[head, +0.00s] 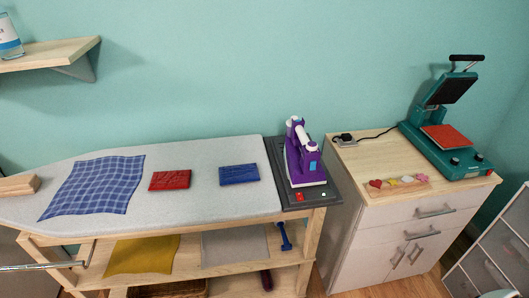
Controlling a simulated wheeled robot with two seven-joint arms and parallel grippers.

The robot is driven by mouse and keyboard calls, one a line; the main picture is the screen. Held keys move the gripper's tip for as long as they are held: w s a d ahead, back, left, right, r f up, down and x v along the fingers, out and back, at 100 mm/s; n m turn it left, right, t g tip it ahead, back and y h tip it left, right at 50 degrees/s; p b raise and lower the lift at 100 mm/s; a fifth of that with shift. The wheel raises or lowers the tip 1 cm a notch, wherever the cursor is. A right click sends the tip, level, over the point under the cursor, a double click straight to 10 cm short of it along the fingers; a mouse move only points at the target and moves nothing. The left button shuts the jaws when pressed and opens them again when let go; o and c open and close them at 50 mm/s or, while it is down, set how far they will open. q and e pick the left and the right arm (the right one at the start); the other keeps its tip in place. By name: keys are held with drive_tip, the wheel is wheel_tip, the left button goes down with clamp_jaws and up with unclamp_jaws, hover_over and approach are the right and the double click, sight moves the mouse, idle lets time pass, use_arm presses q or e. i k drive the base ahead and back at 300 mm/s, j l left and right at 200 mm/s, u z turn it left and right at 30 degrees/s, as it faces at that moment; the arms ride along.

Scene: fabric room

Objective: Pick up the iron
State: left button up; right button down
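A purple and white iron (304,166) stands upright on a dark grey pad (323,191) at the right end of the ironing board (212,205). Its white handle is at the top and faces up. Nothing is touching the iron apart from the pad under it. Neither of my grippers shows in the head view.
A blue checked cloth (97,187), a red folded cloth (170,180) and a blue folded cloth (239,175) lie on the board. A cabinet (352,225) to the right carries a teal heat press (440,142). A wall shelf (45,54) is at upper left.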

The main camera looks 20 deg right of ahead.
sight(296, 158)
drive_tip(key=z, duration=1.25)
